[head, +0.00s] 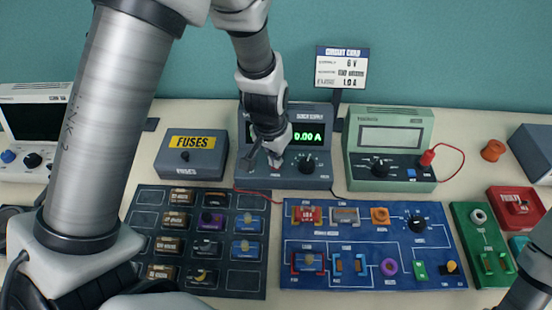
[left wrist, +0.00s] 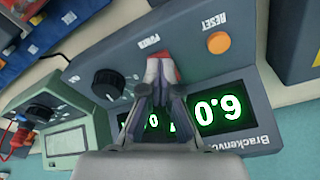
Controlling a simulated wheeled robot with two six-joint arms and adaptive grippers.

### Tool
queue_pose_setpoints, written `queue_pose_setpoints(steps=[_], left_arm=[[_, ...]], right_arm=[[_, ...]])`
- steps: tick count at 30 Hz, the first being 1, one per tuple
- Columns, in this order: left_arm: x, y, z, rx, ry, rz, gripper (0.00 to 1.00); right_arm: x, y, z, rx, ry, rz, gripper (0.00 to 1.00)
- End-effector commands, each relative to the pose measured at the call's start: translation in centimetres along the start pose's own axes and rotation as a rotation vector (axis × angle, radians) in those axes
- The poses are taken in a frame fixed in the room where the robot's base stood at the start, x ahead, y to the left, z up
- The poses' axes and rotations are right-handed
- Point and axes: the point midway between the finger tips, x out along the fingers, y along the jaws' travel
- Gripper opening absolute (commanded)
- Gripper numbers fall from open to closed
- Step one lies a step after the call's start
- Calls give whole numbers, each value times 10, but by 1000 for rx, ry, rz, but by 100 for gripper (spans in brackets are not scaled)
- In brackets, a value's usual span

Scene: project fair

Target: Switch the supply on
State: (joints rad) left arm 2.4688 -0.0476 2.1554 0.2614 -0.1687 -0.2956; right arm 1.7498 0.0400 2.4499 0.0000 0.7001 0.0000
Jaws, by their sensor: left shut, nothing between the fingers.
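The power supply (head: 318,178) is a dark grey unit at the back middle of the table. Its green display (head: 308,135) is lit and reads 0.00 A in the head view; in the left wrist view the display (left wrist: 217,117) shows 6.0. My left gripper (head: 265,160) is shut and empty at the supply's front panel. In the left wrist view its fingertips (left wrist: 160,68) are at a red switch (left wrist: 173,66) under the POWER label and partly cover it. I cannot tell whether they touch. My right gripper is out of view.
An orange reset button (left wrist: 217,43) and a black knob (left wrist: 108,84) flank the switch. A fuses box (head: 192,160) stands left, a green meter (head: 400,172) right. A blue circuit board (head: 345,268) and a dark fuse tray (head: 243,280) lie in front.

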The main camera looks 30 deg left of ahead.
Motion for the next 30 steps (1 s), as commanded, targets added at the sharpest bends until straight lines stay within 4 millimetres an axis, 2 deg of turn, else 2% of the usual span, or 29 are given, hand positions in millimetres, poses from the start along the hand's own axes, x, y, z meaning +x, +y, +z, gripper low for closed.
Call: queue_pose_setpoints(steps=[3, 18, 30], left_arm=[[-16, 0, -3, 0, 1, 0, 0], [-64, 0, -10, 0, 0, 0, 0], [-66, 0, -10, 0, 0, 0, 0]], right_arm=[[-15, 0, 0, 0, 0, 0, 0], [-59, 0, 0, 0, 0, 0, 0], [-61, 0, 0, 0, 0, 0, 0]])
